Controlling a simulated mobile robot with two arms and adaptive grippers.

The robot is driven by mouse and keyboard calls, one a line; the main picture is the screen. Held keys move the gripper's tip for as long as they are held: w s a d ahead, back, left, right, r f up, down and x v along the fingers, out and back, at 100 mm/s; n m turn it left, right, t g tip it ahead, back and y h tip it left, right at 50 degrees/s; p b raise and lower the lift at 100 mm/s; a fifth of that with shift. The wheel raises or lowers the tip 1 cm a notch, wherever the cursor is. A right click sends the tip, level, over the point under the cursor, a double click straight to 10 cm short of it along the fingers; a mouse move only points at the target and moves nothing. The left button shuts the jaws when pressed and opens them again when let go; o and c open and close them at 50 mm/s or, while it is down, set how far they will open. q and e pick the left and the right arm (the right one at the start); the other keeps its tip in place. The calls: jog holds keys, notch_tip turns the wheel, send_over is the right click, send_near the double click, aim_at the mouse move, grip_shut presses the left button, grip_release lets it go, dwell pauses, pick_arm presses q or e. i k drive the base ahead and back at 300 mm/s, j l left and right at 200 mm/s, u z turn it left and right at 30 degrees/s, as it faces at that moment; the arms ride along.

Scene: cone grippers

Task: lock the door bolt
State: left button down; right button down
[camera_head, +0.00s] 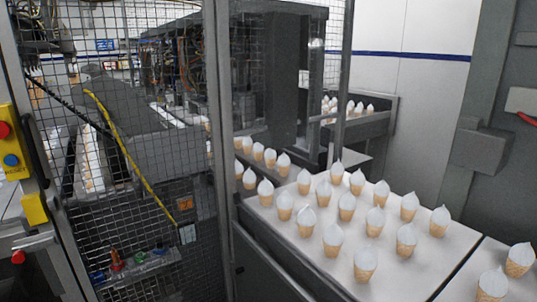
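A wire-mesh door or guard panel (120,215) in a dark metal frame fills the left half of the view. An upright metal post (217,150) stands at its right edge. A small yellow block (33,208) sits on the frame at the left edge, below a yellow control box (12,140) with a red and a blue button. I cannot tell whether this block is the door bolt. A small grey plate (187,234) and an orange label (184,204) are low on the mesh near the post. No bolt can be made out clearly. Neither of my grippers is in view.
A pale conveyor table (390,262) at the right carries several cones with white tops. Machinery with cables (215,75) stands behind the mesh, and a yellow hose (125,150) runs diagonally. A grey cabinet (495,200) bounds the right side.

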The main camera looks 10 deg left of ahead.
aim_at(19, 255)
jog(key=u, duration=1.7)
